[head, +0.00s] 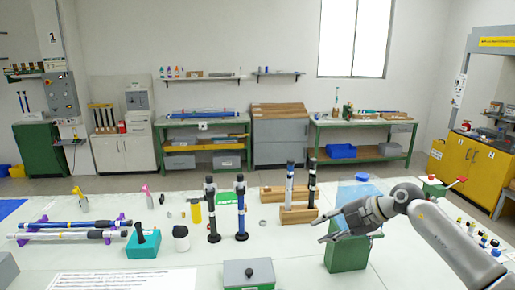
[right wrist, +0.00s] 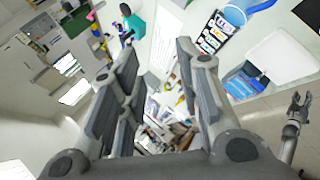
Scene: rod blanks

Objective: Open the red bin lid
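I cannot make out a red bin or red lid in either view. A green box (head: 347,257) stands at the right of the white table, partly hidden by my right gripper and arm. My right gripper (head: 321,231) is in front of and above this box, pointing left. Its fingers are apart with nothing between them, as the right wrist view also shows (right wrist: 155,100). A green piece with a red knob (head: 433,187) sits farther right, behind my arm. My left gripper is outside the head view; a small gripper (right wrist: 298,103) at the right wrist view's right edge looks like it, fingers apart.
A grey-green box with a black-knobbed lid (head: 249,273) stands at the front middle. Dark upright rods (head: 241,210) and wooden holders (head: 299,214) stand left of my right gripper.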

